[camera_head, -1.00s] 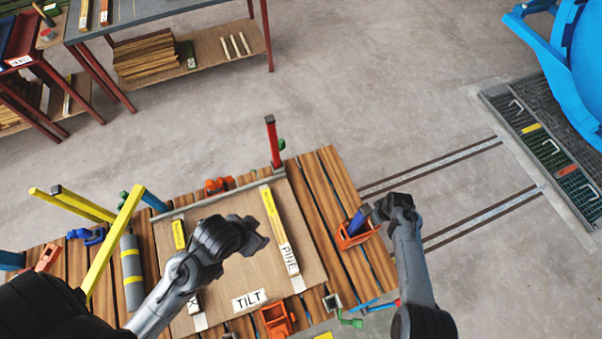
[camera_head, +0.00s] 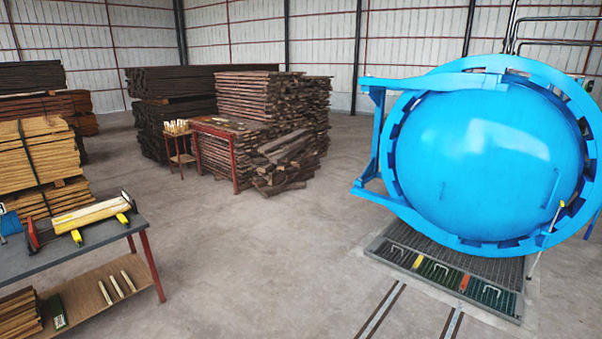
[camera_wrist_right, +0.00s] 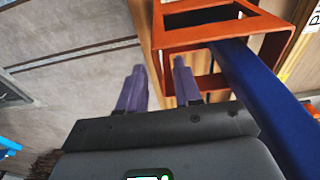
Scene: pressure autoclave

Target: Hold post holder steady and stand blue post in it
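The orange post holder (camera_wrist_right: 172,40), an open box-like frame, shows at the top right of the right wrist view, on a wooden surface. The blue post (camera_wrist_right: 262,100) slants from the holder to the lower right edge. Its far end meets the holder's frame; how deep it sits inside I cannot tell. The fingers point toward the holder's left side, and the post lies to the right of both. My left gripper is out of view. Neither holder nor post shows in the head view.
In the head view, a blue autoclave (camera_head: 485,150) stands at the right above a floor grating (camera_head: 440,262). A grey workbench (camera_head: 75,245) is at the left, with timber stacks (camera_head: 270,110) behind. Bare concrete floor (camera_head: 270,260) lies between.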

